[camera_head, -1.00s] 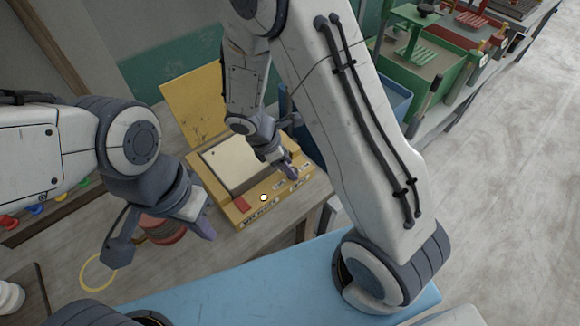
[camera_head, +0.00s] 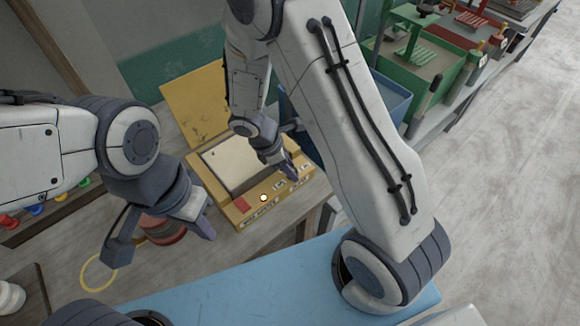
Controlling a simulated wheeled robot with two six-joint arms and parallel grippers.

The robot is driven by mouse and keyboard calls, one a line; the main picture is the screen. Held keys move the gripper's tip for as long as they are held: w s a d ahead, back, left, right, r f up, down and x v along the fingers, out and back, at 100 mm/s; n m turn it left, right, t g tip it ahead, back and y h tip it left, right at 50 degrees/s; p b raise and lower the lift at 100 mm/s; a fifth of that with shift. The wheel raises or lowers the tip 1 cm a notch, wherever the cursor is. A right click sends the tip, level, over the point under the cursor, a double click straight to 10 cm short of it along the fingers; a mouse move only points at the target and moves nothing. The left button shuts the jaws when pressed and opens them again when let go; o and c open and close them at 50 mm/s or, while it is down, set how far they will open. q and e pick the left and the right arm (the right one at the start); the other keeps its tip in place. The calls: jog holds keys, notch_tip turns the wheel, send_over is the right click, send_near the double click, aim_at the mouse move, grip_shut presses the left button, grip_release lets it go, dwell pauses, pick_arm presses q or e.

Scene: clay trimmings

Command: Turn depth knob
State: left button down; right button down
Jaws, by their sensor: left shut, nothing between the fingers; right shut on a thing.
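A yellow box-shaped machine (camera_head: 238,213) with a raised yellow lid (camera_head: 190,100) and a pale top plate (camera_head: 230,162) stands on the bench. Its sloping front panel carries a red patch, a small white round button (camera_head: 263,198) and white labels. My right gripper (camera_head: 291,173) is at the right part of that panel, shut on the depth knob, which the fingers hide. My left gripper (camera_head: 205,228) is shut and empty, in front of the machine's left side, apart from it.
A reddish-brown round stack (camera_head: 162,232) sits under my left gripper, beside a yellow ring (camera_head: 98,272) on the bench. The floor at right is clear.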

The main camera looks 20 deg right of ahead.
jog(key=m+g+p, duration=0.1)
jog(key=m, duration=0.2)
jog(key=shift+w+r+m, duration=0.1)
jog(key=shift+w+m, duration=0.05)
jog(key=shift+m, duration=0.25)
jog(key=m+g+y+p, duration=0.1)
jog(key=m, duration=0.2)
jog(key=shift+w+m+g, duration=0.1)
jog(key=shift+m+g, duration=0.2)
jog(key=shift+m, duration=0.1)
jog(key=m, duration=0.2)
jog(key=m+g+y, duration=0.1)
jog(key=m, duration=0.1)
jog(key=shift+w+d+y, duration=0.1)
jog(key=shift+d+y, duration=0.1)
jog(key=shift+y, duration=0.1)
jog(key=shift+d+m+y, duration=0.1)
jog(key=shift+m+y, duration=0.4)
jog(key=shift+m, duration=0.85)
jog(key=shift+m+y, duration=0.5)
jog(key=shift+m, duration=0.85)
jog(key=c, duration=0.8)
grip_release()
jog(key=shift+o, duration=0.2)
